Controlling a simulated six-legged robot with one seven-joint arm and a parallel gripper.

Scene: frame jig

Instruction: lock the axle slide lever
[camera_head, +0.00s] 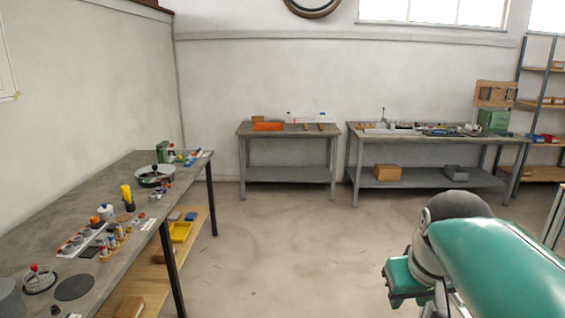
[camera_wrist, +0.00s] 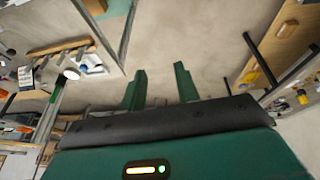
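I cannot make out the axle slide lever for certain in either view. My gripper (camera_wrist: 160,68) shows in the wrist view as two green fingers standing well apart, with only bare floor seen between them. It is open and empty, and touches nothing that I can see. In the head view my green arm fills the lower right, and the fingers cannot be made out there.
A long grey workbench (camera_head: 104,186) with many small parts runs along the left. A small bench (camera_head: 288,131) with an orange box (camera_head: 268,126) and a longer bench (camera_head: 358,131) stand at the back wall. The floor (camera_head: 290,235) between is clear.

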